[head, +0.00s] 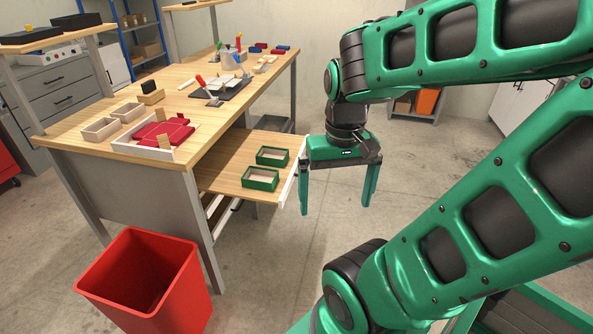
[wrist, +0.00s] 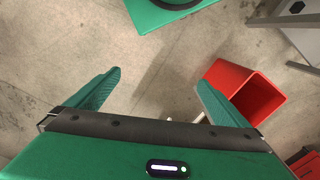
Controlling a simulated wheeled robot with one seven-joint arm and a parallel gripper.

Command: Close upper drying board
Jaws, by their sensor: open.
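The drying board (head: 222,166) is a wooden shelf slid out from under the workbench top, with a white front edge (head: 290,188) on its right side. Two green-rimmed boxes, one nearer (head: 261,188) and one farther (head: 272,166), stand on it near that edge. My gripper (head: 337,207) is open and empty, fingers pointing down, just to the right of the front edge. I cannot tell whether its left finger touches the edge. In the wrist view, my gripper (wrist: 160,78) shows both fingers spread over bare floor, and the board does not show.
The workbench (head: 118,143) carries trays, red pieces and tools. White rails (head: 224,217) show below the board. A red bin (head: 150,283) stands on the floor at the front left; it also shows in the wrist view (wrist: 246,92). Floor right of the board is clear.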

